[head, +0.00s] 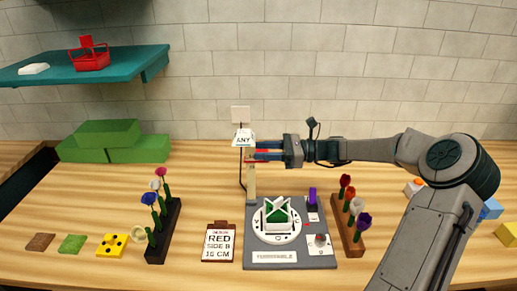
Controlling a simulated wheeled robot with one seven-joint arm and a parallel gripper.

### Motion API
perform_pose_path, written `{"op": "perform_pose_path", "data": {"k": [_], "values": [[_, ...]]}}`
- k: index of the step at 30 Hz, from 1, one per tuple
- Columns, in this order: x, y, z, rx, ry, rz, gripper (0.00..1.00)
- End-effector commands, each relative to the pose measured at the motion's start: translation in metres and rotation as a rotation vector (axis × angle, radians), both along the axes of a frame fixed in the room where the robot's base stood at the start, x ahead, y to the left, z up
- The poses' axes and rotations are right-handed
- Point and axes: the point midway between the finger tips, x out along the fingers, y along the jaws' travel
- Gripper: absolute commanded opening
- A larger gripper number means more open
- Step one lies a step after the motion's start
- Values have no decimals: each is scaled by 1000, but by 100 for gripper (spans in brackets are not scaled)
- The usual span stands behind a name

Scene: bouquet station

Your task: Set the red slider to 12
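A pale upright post (251,187) stands at the back of the grey turntable board. A small white sign (243,138) with dark lettering is at its top. A red piece (256,161), seemingly the slider, shows at the post beside my fingertips. My gripper (264,151) reaches in from the right, level, with its fingers at the upper part of the post. Scale marks are too small to read. A clipboard card (219,242) reads "RED", "SIDE B", "16 CM".
The board (318,262) carries a white dial (277,238) with a green-and-white holder, a purple piece (312,196) and a small knob (319,241). Flower racks stand left (164,231) and right (346,232). Green blocks (108,132) lie at back left, beneath a teal shelf (90,68).

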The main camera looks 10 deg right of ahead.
Motion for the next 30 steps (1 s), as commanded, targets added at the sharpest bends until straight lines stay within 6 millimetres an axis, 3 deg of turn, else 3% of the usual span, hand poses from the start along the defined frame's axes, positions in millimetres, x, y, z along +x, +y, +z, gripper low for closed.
{"op": "perform_pose_path", "data": {"k": [4,14,18,24,30], "values": [[2,13,0,0,1,2,38],[3,15,0,-1,0,1,38],[3,15,0,-1,0,1,0],[3,15,-4,-1,1,1,0],[3,15,-35,1,3,1,0]]}}
